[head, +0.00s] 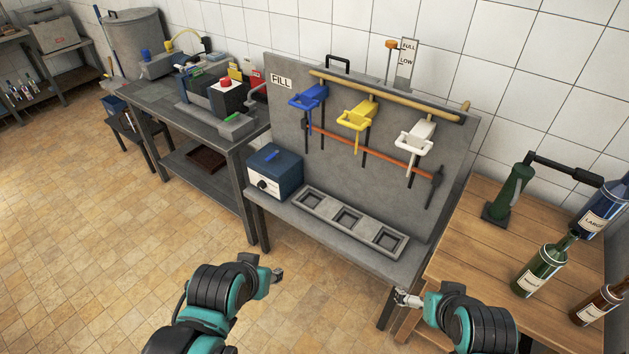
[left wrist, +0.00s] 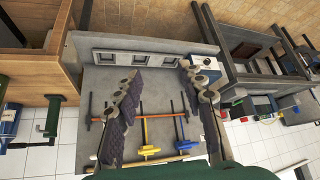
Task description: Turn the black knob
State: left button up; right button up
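The black knob (head: 262,184) is on the white front face of a blue box (head: 275,165). The box stands at the left end of the grey bench. In the left wrist view, the box (left wrist: 205,66) is at the upper right, beyond the fingers, with its front visible. My left gripper (head: 277,274) is in front of the bench, lower than the box and apart from it. The left wrist view shows its two fingers (left wrist: 161,76) spread wide with nothing between them. My right gripper (head: 407,299) is at the wooden table's front left corner; its fingers are too small to read.
The grey bench has a tray with three square recesses (head: 347,216) and a back panel with blue (head: 308,96), yellow (head: 357,114) and white (head: 415,136) taps. Bottles (head: 540,265) and a green corker (head: 511,190) stand on the wooden table (head: 482,247). The tiled floor (head: 100,200) at left is clear.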

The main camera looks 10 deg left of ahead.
aim_at(261, 185)
jog(key=i+u, duration=0.45)
jog(key=i, duration=0.15)
jog(key=i+l+u, duration=0.2)
jog(key=i+u, duration=0.3)
jog(key=i, duration=0.1)
